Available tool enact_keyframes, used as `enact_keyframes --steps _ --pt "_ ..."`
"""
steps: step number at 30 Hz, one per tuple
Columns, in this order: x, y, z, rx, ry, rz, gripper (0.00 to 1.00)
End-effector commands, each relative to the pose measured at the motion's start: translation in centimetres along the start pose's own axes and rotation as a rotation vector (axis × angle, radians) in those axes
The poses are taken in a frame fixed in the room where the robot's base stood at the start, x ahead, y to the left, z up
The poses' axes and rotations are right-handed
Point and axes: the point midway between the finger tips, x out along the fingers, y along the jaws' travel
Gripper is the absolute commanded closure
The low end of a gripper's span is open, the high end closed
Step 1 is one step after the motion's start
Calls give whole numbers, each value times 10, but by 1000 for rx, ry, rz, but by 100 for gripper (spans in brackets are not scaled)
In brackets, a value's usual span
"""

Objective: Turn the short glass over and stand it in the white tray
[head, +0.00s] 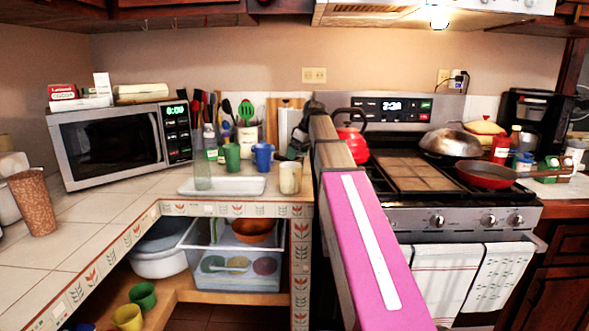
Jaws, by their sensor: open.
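The white tray (240,187) is a shallow rectangle lying on the tiled counter near its front edge. A clear, faintly greenish glass (202,171) shows at the tray's left part. Its base seems to overlap the tray, but I cannot tell whether it is mouth up or mouth down, or whether it is the short glass. My gripper (292,149) is small and dark in this view, above the back right of the counter, right of the blue cup. It is open, and I see nothing held in it. My arm hides part of the area to its right.
A green cup (232,157) and a blue cup (263,156) stand behind the tray. A beige cup (290,177) stands at its right. A utensil holder (247,134) is further back. The microwave (115,143) is left; the stove (440,205) is right.

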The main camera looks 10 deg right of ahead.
Motion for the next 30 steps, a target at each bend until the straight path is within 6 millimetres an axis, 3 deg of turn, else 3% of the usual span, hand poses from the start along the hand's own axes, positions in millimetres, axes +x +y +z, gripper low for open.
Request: enact_keyframes --steps 9,17,18,22,30 --pt "40 0 1 0 -2 -2 0" --pt "46 0 0 0 0 0 0" --pt "46 0 0 0 0 0 3" --pt "46 0 0 0 0 0 46" --pt "46 0 0 0 0 0 49"
